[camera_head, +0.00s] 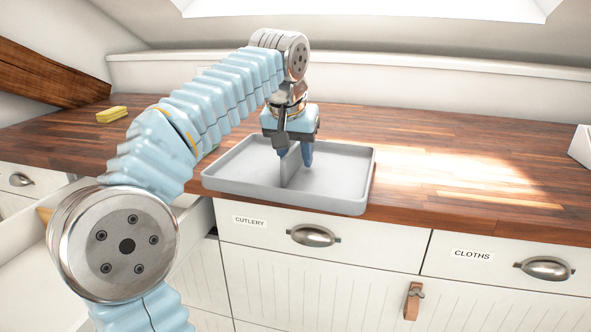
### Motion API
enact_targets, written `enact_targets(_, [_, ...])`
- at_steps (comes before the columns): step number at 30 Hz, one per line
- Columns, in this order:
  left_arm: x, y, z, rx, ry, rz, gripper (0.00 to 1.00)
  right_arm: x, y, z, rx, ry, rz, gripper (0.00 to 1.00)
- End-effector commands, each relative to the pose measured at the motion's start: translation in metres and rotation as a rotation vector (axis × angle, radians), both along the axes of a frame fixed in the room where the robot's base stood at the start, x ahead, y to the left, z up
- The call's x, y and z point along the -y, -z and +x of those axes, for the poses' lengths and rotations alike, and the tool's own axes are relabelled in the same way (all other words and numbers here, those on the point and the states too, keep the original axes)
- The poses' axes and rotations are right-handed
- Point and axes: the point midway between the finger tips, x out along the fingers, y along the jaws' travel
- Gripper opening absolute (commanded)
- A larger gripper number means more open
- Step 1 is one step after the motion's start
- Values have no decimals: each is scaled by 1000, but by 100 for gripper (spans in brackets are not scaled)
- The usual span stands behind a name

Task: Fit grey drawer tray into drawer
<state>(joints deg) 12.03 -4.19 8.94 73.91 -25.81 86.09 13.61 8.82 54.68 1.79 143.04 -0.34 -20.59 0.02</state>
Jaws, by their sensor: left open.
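The grey drawer tray (335,186) lies on the wooden worktop, its front edge at or slightly over the worktop's front edge above the cutlery drawer. A low divider (291,168) splits it. My left gripper (295,163) points down over the tray with its blue fingers open, close around the divider; I cannot tell if they touch it. An open drawer (25,252) shows at the lower left, partly hidden by my left arm. The drawer labelled cutlery (270,232) is shut. My right gripper is not in view.
A yellow sponge (112,114) lies on the worktop at the back left. A white box-like thing (582,146) stands at the right edge. The shut cloths drawer (500,263) is at the right. The worktop (450,165) right of the tray is clear.

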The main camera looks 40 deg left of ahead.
Motion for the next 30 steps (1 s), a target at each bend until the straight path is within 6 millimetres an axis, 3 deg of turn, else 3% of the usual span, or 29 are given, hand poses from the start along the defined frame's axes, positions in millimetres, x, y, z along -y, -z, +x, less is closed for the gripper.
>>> enact_targets(3, [0,0,0,0,0,0,40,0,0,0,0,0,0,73])
enact_targets(11, [0,-1,0,0,0,0,1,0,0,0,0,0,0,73])
enact_targets(25, [0,-2,0,1,0,0,0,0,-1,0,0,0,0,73])
enact_targets(30, [0,-14,0,2,0,1,0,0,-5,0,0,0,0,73])
